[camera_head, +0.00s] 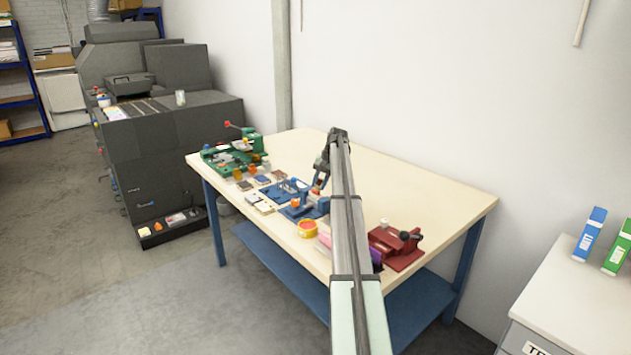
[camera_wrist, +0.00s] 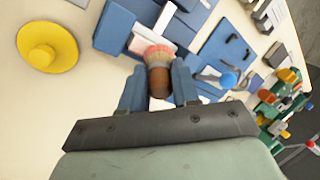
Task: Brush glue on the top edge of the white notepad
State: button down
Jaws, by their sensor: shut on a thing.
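My gripper (camera_wrist: 158,78) is shut on a brush (camera_wrist: 158,56) with a brown handle and pinkish bristles. In the head view my gripper (camera_head: 319,182) is over the blue fixtures in the middle of the bench, partly behind my arm. The bristles point toward a blue clamping block (camera_wrist: 116,27) with a white edge (camera_wrist: 139,44) beside it, which may be the white notepad. I cannot tell whether bristles and white edge touch. A round yellow pot (camera_wrist: 47,45) stands left of the brush; it also shows in the head view (camera_head: 307,229).
The cream bench (camera_head: 420,190) also holds a green fixture (camera_head: 233,153) at the left and a dark red clamp (camera_head: 395,247) at the right. Small pads and cards (camera_head: 258,201) lie near the front edge. The back right of the bench is clear.

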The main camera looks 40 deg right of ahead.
jog(key=s, duration=0.3)
jog(key=shift+s, duration=0.2)
jog(key=shift+w, duration=4.2)
jog(key=shift+w+r, duration=0.1)
jog(key=shift+r, duration=0.05)
notch_tip(320, 180, up, 8)
